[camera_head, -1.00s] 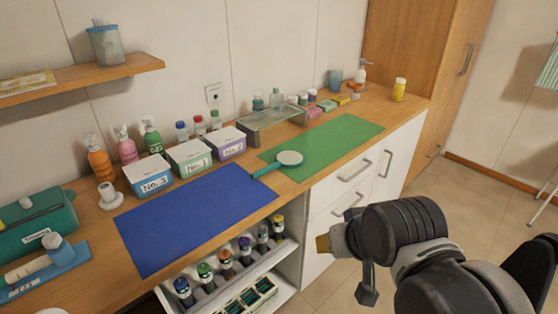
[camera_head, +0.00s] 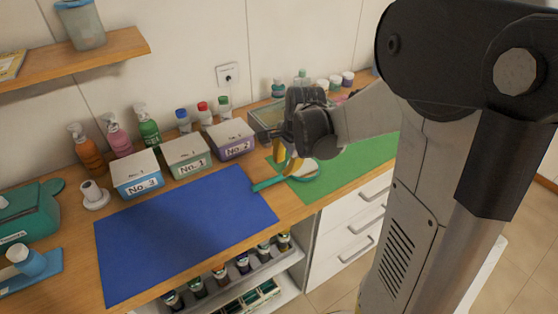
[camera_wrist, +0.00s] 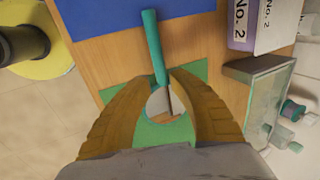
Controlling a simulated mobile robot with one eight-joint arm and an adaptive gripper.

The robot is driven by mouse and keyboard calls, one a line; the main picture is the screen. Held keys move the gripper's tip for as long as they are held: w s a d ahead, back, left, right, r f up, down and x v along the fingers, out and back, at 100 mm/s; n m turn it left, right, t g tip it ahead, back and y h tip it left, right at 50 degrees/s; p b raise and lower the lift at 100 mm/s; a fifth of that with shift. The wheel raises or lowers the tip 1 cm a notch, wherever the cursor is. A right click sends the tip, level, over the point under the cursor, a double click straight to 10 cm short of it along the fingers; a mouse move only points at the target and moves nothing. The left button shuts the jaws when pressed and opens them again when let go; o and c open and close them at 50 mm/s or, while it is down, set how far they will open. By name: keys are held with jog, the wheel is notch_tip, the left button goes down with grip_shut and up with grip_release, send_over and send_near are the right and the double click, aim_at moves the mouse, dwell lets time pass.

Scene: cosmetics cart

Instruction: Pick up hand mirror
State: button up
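The hand mirror lies on the counter with its teal handle (camera_head: 268,184) on the bare wood strip and its round head (camera_head: 306,171) on the green mat (camera_head: 345,168). In the wrist view the teal handle (camera_wrist: 154,50) points up and the head sits between my fingers. My gripper (camera_head: 286,162) is just above the mirror, partly covering the head. In the wrist view its yellow fingers (camera_wrist: 160,82) are apart, one on each side of the mirror where handle meets head. I cannot tell whether they touch it.
A blue mat (camera_head: 185,230) lies left of the mirror. Behind stand labelled boxes, with the purple-fronted No. 2 box (camera_head: 232,140) nearest my gripper. A clear tray (camera_wrist: 265,95) with small bottles is close on the right in the wrist view. My arm hides the counter's right end.

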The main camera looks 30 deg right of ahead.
aim_at(279, 177)
jog(key=b+x, duration=0.3)
jog(key=x, duration=0.4)
jog(key=shift+a+f, duration=0.15)
jog(key=shift+f, duration=0.1)
jog(key=shift+r, duration=0.1)
grip_shut()
